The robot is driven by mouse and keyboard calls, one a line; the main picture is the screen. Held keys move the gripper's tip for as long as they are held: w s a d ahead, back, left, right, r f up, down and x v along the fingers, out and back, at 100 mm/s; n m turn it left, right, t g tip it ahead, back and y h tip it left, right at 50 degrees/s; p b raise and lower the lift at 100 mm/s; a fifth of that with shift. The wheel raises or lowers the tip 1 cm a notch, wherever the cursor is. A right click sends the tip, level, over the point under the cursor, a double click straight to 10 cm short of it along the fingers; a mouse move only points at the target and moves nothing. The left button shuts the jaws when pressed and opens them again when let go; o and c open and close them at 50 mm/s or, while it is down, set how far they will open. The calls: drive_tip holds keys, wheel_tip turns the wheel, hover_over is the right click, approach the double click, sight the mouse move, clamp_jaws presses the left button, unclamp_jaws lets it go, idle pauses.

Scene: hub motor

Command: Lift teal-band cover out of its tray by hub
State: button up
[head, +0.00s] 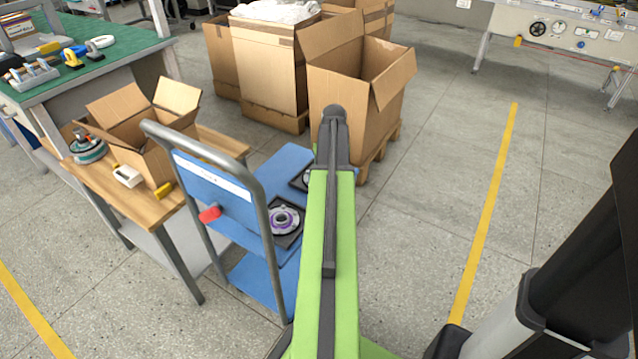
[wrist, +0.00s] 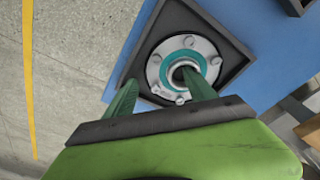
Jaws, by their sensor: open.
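The teal-band cover (wrist: 197,47), a pale metal disc with a teal ring and several bolt heads, lies in a dark square tray (wrist: 238,62) in the wrist view. Its raised hub (wrist: 181,60) has a dark round opening at the middle. My gripper (wrist: 158,77) is open and empty, with two green fingers. The right fingertip overlaps the hub in the picture and the left one is over the tray's left part. I cannot tell the height between fingertips and cover. In the head view my arm hides the gripper and most of this tray.
A purple-band cover (head: 285,219) sits in another dark tray on the blue cart (head: 285,160). The cart's grey handle (head: 265,200) rises at its left. Cardboard boxes (head: 360,75) stand behind. A wooden bench (head: 150,205) is at the left. Floor to the right is clear.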

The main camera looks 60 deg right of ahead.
clamp_jaws()
drive_tip(key=shift+r, duration=0.2)
wheel_tip(320, 180, up, 4)
drive_tip(key=p, duration=0.4)
drive_tip(key=shift+r, duration=0.1)
drive_tip(key=s+a+r+p, duration=0.3)
drive_tip(key=s+r+p, duration=0.3)
drive_tip(key=s, duration=0.5)
drive_tip(key=shift+a+r+p, duration=0.35)
drive_tip(key=shift+p, duration=0.25)
